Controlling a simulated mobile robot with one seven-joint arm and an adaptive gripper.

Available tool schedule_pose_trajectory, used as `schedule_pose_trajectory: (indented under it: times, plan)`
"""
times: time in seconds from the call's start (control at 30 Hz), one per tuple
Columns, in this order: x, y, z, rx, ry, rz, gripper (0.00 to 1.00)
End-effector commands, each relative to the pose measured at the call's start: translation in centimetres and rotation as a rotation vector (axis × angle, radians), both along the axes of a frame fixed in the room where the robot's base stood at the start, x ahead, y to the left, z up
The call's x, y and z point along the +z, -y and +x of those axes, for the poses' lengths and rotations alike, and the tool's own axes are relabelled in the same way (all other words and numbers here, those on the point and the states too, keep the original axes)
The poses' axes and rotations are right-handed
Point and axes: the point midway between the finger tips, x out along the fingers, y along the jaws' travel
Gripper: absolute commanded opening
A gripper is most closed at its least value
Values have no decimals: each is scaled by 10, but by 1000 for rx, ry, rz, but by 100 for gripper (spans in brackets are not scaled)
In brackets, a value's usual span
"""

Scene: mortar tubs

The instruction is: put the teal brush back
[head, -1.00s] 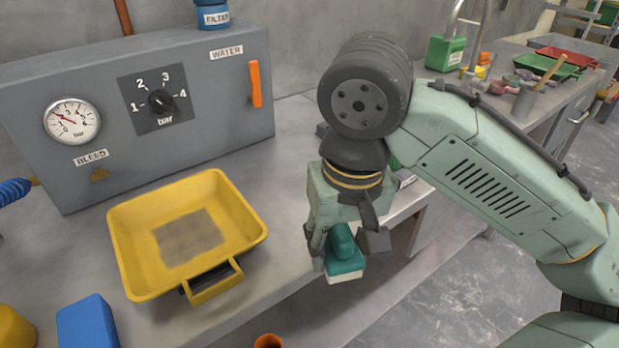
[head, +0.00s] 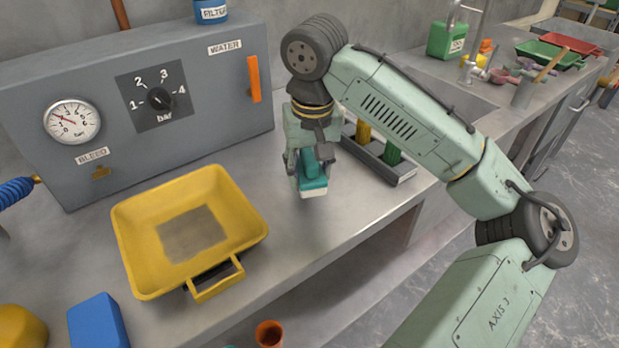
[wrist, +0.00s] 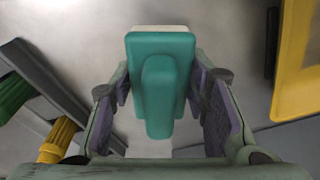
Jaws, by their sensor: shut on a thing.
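The teal brush (head: 314,186) has a teal back with a raised grip and a pale underside. My gripper (head: 308,170) is shut on it and holds it over the bench, between the yellow tub and the dark rack. In the wrist view the brush (wrist: 160,75) sits between the two purple-padded fingers of my gripper (wrist: 165,110), its handle pointing toward the palm. I cannot tell how high the brush is above the bench. A dark rack (head: 400,172) stands right of my gripper, holding a yellow item (head: 363,132) and a green item (head: 393,153); my gripper partly hides it.
A yellow tub (head: 257,220) with a front handle stands to the left. A blue block (head: 98,322) and an orange cup (head: 269,333) are near the front. The grey panel box (head: 220,95) stands behind. A sink with a tap (head: 470,65) lies beyond the rack.

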Motion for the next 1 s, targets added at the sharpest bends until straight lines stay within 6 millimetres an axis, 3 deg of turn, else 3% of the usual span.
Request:
schedule_pose_trajectory:
  times: [0.27, 0.67, 0.7, 1.0]
  plan:
    - [-32, 0, -1, 0, -2, 0, 16]
    - [-38, 0, 0, 0, -1, 2, 16]
    - [-38, 0, 0, 0, -1, 1, 44]
    - [-37, 0, -1, 0, -1, 1, 62]
